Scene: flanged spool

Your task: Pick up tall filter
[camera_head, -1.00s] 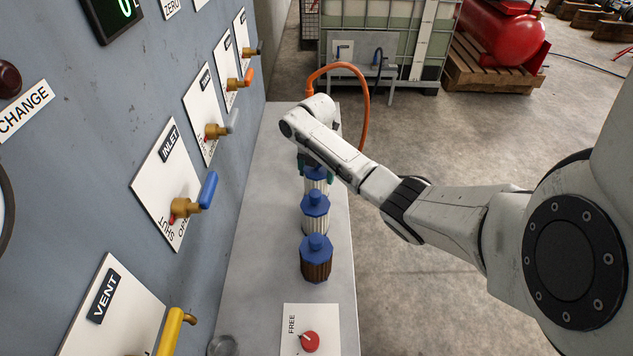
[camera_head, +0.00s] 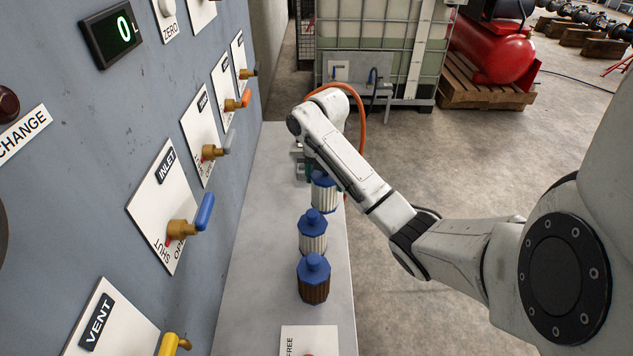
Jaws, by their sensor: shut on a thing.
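Three blue-capped filters stand in a row along the grey bench. The far one, a white pleated filter (camera_head: 324,194), is at my gripper (camera_head: 307,170), and I take it as the tall filter. My arm hides its top. My gripper is mostly hidden behind my wrist, with a bit of teal finger showing against the blue cap; it is shut on this filter. I cannot tell whether its base is clear of the bench. The middle white filter (camera_head: 312,240) and the near brown filter (camera_head: 313,288) stand upright and apart from my gripper.
The grey bench (camera_head: 258,240) has free room left of the filters. A blue-grey panel with an INLET valve (camera_head: 184,228) and other valves rises at the left. An orange hose (camera_head: 361,115) arches behind my wrist. A FREE plate (camera_head: 310,340) lies at the near end.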

